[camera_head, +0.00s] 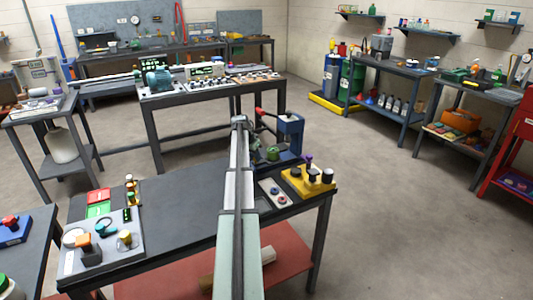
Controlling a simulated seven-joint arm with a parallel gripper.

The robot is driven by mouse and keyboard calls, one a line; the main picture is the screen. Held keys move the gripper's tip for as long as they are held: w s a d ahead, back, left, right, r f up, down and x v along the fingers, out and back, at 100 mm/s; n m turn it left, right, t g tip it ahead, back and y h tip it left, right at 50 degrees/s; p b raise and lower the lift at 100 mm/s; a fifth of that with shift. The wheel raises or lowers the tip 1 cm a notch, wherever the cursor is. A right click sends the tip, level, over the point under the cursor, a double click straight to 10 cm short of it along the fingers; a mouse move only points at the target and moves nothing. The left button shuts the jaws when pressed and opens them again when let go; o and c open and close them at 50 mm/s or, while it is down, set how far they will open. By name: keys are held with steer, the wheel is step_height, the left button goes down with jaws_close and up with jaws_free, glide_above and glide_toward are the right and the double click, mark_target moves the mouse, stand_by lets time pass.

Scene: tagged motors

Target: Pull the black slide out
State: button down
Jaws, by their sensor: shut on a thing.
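My pale arm reaches away from the bottom middle over the dark workbench (165,205). My gripper (240,123) is at its dark far end, beside the blue press (291,131) with a red-knobbed handle. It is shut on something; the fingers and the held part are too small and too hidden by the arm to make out. I cannot pick out the outline of the black slide or tell how far it is out. A green motor-like part (272,154) sits at the foot of the press, just right of the arm.
A yellow block (306,183) with dark and purple knobs and a panel with buttons (274,194) stand right of the arm. A grey tray (108,251) with small parts and red and green bins (99,203) are at the left. The bench's middle left is clear.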

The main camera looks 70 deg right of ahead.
steer(key=shift+w+a, duration=1.25)
steer(key=shift+w, duration=0.05)
steer(key=c, duration=0.9)
jaws_free()
steer(key=v, duration=1.3)
steer(key=shift+a+r, duration=0.25)
steer(key=shift+r, duration=0.1)
steer(key=shift+w, duration=0.15)
